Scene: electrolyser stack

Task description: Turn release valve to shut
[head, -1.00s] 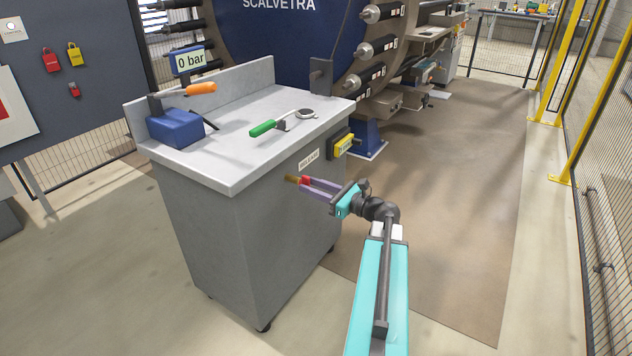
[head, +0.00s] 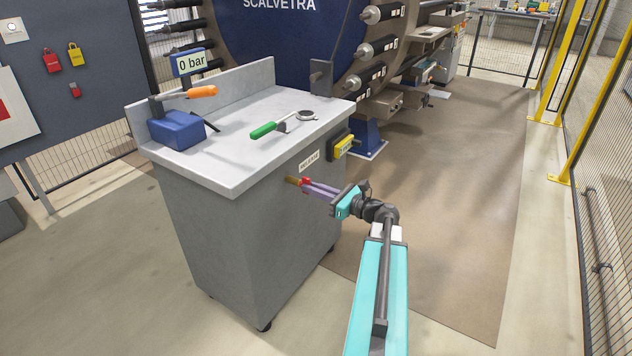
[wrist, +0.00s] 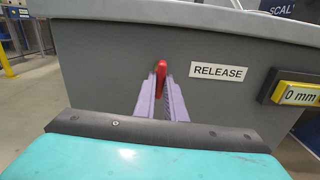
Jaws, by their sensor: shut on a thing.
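The release valve has a red handle (wrist: 162,68) on a brass-coloured stem (head: 291,181), on the side of the grey cabinet (head: 230,235). In the wrist view the handle stands upright, edge-on to me, left of the RELEASE label (wrist: 217,72). My gripper (head: 309,185) reaches in from the right with its purple fingers. The fingers are shut on the red handle, one on each side; the wrist view shows the gripper (wrist: 161,88) around it from below. The lower part of the handle is hidden between the fingers.
A yellow display (wrist: 302,95) reading 0 mm sits right of the label. On the bench top lie a green-handled tool (head: 264,130) and a blue pump (head: 177,129) with an orange handle. Floor to the right is clear.

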